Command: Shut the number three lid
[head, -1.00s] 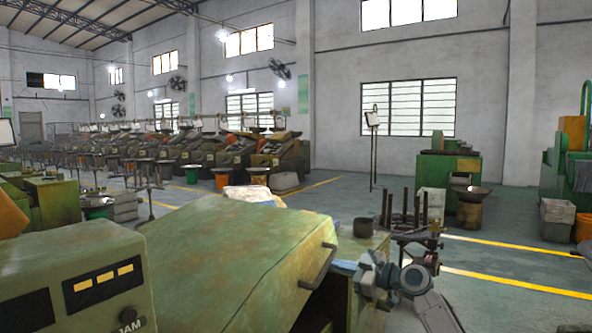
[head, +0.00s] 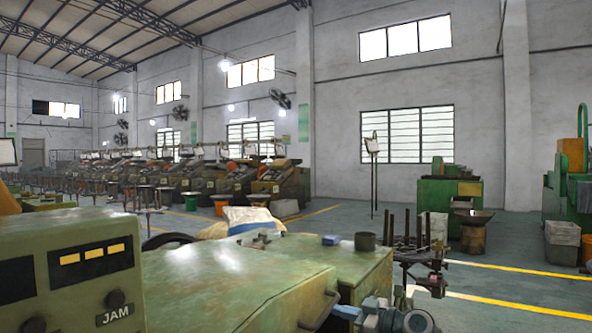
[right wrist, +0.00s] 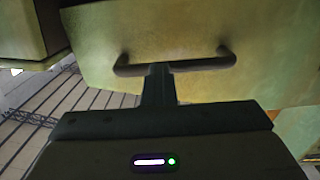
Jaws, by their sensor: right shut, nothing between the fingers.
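The lid is a worn green metal panel (head: 225,275) in the lower middle of the head view. It lies low, roughly level with the green top beside it; I cannot tell whether it is fully seated. No number is readable on it. Its dark bar handle (head: 320,311) is on the near right side. The handle also shows in the right wrist view (right wrist: 175,66). My right gripper (right wrist: 158,75) is shut and empty, its fingertips at the handle's middle, overlapping it in view; contact is unclear. My left gripper is out of view.
A green control box marked JAM (head: 75,265) stands at left. A dark cup (head: 365,241) and a small blue item (head: 331,240) sit on the green top. A pale sack (head: 250,220) is behind. A rack with upright rods (head: 410,245) stands at right.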

